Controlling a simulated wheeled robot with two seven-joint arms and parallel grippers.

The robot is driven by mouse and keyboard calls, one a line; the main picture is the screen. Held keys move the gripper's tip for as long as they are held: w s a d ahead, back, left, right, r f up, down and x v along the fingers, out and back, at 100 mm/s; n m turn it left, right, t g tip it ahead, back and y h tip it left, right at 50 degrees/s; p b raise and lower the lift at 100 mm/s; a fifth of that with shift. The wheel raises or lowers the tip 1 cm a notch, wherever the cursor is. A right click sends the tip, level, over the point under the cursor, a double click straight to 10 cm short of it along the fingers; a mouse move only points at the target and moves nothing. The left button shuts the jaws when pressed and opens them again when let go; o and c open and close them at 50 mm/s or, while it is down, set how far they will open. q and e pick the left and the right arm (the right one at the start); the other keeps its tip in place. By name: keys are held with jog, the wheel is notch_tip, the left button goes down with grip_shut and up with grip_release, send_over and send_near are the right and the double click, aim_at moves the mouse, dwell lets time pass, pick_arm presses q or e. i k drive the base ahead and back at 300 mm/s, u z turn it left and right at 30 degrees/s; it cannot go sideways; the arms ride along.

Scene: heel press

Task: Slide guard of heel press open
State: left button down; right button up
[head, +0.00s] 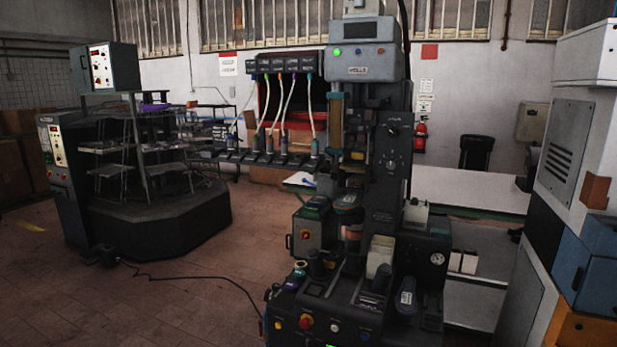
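A tall dark machine (391,185), which looks like the heel press, stands right of centre. A grey control box (362,62) with a green light tops it. Its lower front has a round gauge (437,259), a red button (306,321) and several small containers. A small grey box (307,237) with a red knob and a side handle sits at its left. I cannot tell which part is the guard, or whether it is open or shut. Neither of my grippers is in view.
A dark octagonal machine (150,225) with racks stands at the left, its cable on the floor. The tiled floor (170,300) between it and the press is mostly clear. A white-topped bench (470,190) is behind right. A white cabinet (568,140) and blue box (598,265) bound the right.

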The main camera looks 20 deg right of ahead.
aim_at(342, 165)
jog(key=z, duration=0.65)
jog(key=i, duration=0.45)
jog(key=z, duration=0.8)
jog(key=i, duration=0.85)
jog(key=u, duration=0.2)
